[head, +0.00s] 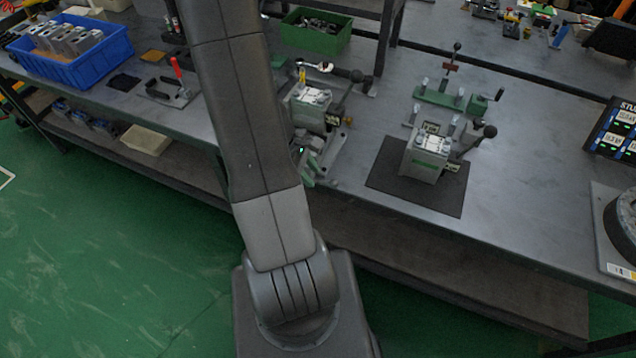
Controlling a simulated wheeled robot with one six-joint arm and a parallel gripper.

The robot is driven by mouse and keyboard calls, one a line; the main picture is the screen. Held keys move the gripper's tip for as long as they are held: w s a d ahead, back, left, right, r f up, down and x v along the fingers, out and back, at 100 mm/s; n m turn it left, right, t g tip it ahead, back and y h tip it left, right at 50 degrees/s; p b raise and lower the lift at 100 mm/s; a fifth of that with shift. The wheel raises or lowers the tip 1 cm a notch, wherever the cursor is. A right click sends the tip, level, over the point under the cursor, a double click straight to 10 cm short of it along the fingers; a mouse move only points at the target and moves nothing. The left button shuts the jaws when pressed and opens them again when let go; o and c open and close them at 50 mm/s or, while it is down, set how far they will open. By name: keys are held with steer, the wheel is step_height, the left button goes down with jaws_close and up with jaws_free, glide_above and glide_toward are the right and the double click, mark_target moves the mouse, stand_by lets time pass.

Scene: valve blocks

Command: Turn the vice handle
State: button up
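A vice-like fixture (327,150) with grey bars and green parts stands at the table's front edge, just right of my arm. A metal valve block (312,97) sits at it. A bar with a bright head and a dark grip (350,75) lies behind the block. I cannot tell which part is the vice handle. My arm crosses the view from bottom to top and covers the left side of this fixture. I cannot make out my gripper; it is hidden behind the arm or out of the frame.
A second valve block (428,150) with a black-knobbed lever stands on a dark mat (386,178). Behind it is a green clamp fixture (440,98). A blue crate (105,60) and a green bin (318,40) stand further left.

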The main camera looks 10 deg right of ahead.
mark_target(317, 180)
steer(key=shift+b+x, duration=0.75)
steer(key=shift+x, duration=1.6)
jaws_close()
